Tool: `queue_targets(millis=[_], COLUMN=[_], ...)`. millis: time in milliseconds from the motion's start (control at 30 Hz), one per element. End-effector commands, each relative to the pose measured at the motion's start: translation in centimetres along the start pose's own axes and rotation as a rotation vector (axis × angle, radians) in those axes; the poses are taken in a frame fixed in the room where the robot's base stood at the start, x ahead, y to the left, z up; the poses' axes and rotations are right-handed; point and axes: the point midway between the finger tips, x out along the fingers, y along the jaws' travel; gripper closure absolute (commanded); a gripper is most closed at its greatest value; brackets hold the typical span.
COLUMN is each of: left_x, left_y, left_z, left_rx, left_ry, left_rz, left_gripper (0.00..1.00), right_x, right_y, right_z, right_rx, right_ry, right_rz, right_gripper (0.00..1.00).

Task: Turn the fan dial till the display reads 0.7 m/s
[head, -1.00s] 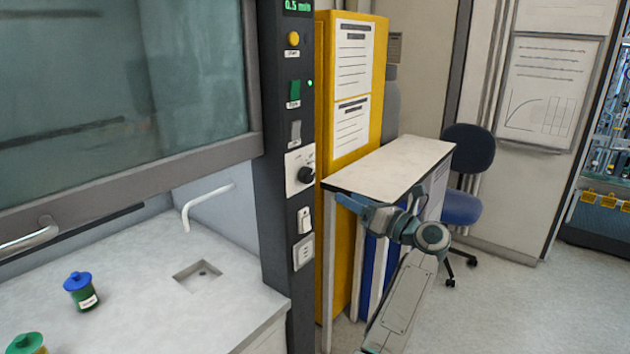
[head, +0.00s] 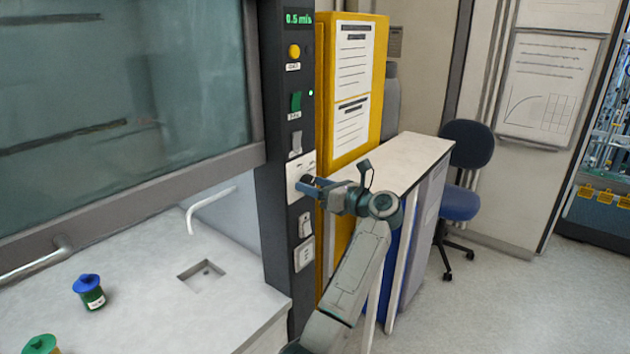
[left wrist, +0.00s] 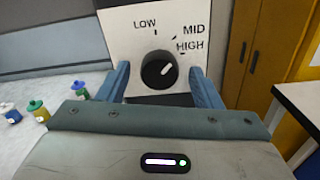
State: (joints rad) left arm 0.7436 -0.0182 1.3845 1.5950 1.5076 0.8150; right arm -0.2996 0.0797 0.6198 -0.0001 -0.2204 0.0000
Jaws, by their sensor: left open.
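The fan dial (left wrist: 159,69) is a round black knob on a white plate (left wrist: 125,25) marked LOW, MID and HIGH. Its white pointer mark aims up and to the right. My left gripper (left wrist: 165,88) is open, with one blue finger on each side of the dial in the left wrist view; I cannot tell whether they touch it. In the head view the left gripper (head: 308,186) covers the dial at the plate on the dark control column (head: 270,130). The green display (head: 299,18) at the column's top reads 0.5 m/s. My right gripper is not in view.
A yellow cabinet (head: 387,75) and a white-topped bench (head: 420,150) stand right of the column. On the left are the hood's glass sash (head: 120,80), a sink (head: 202,275) and a blue-capped bottle (head: 90,291). The floor (head: 510,300) at right is clear.

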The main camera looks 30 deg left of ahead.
Motion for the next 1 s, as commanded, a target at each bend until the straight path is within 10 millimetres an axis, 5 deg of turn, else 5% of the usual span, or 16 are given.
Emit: queue_targets(millis=[267, 500, 1000], left_x=[0.13, 0.12, 0.11], left_y=[-0.01, -0.01, -0.02], left_z=[-0.06, -0.04, -0.15], left_rx=[0.000, 0.000, 0.137], left_ry=[0.000, 0.000, 0.000], left_rz=[0.000, 0.000, 0.000], left_gripper=[0.41, 0.86, 0.85], right_x=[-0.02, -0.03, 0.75], right_y=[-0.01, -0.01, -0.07], right_z=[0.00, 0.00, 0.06], right_rx=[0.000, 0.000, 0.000], right_ry=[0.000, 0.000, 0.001], right_rz=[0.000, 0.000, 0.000], right_gripper=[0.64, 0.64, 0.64])
